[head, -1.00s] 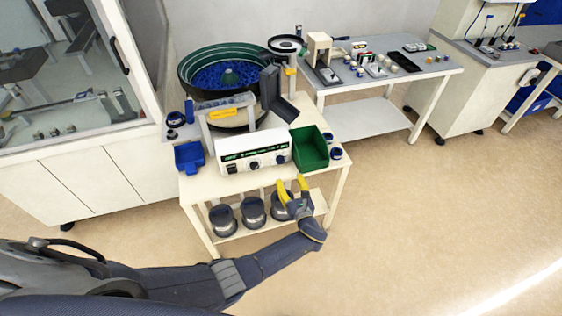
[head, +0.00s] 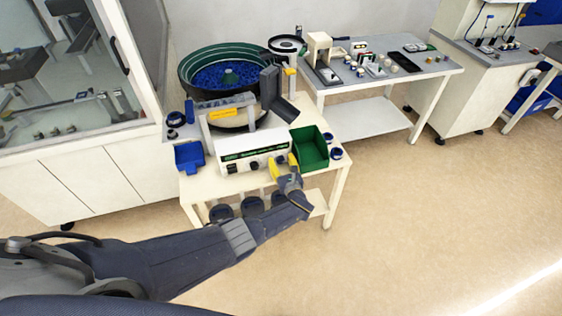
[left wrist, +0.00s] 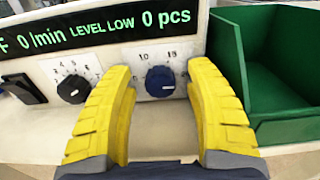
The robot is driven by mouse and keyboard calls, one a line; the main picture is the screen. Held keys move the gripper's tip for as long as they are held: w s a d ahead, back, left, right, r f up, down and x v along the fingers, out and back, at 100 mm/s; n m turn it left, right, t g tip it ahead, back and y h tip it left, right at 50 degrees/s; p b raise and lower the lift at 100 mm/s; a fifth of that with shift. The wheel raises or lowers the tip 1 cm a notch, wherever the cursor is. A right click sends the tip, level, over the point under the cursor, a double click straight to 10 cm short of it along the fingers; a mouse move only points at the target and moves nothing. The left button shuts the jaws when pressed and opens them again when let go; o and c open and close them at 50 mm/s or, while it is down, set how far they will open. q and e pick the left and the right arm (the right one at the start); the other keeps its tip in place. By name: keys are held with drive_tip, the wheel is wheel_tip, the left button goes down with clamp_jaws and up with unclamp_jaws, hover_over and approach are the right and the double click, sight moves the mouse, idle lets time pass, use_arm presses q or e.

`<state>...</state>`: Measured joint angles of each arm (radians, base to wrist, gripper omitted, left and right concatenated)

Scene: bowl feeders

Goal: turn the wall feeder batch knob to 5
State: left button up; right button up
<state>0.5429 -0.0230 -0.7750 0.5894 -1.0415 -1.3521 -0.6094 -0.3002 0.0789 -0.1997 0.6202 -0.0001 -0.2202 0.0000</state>
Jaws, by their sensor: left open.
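The feeder's white control box (head: 245,160) sits on the cart's front edge; its display reads 0 /min, LEVEL LOW, 0 pcs in the left wrist view. A dark blue knob (left wrist: 160,82) has a printed dial with 10 and 15 above it; its exact setting is hard to read. A black knob (left wrist: 73,89) with a smaller-numbered dial is to its left. My left gripper (head: 282,161) is open, its yellow fingers (left wrist: 160,92) on either side of the blue knob. Contact with the knob cannot be made out. My right gripper is out of view.
A green bin (head: 309,149) stands close right of the box, next to my right-hand finger. A blue bin (head: 188,157) is at the left. The bowl feeder (head: 228,72) is behind. Dark containers (head: 253,205) stand on the cart's lower shelf. The floor at right is clear.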

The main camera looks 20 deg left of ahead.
use_arm(q)
drive_tip(key=shift+c, duration=0.2)
clamp_jaws()
idle(0.3)
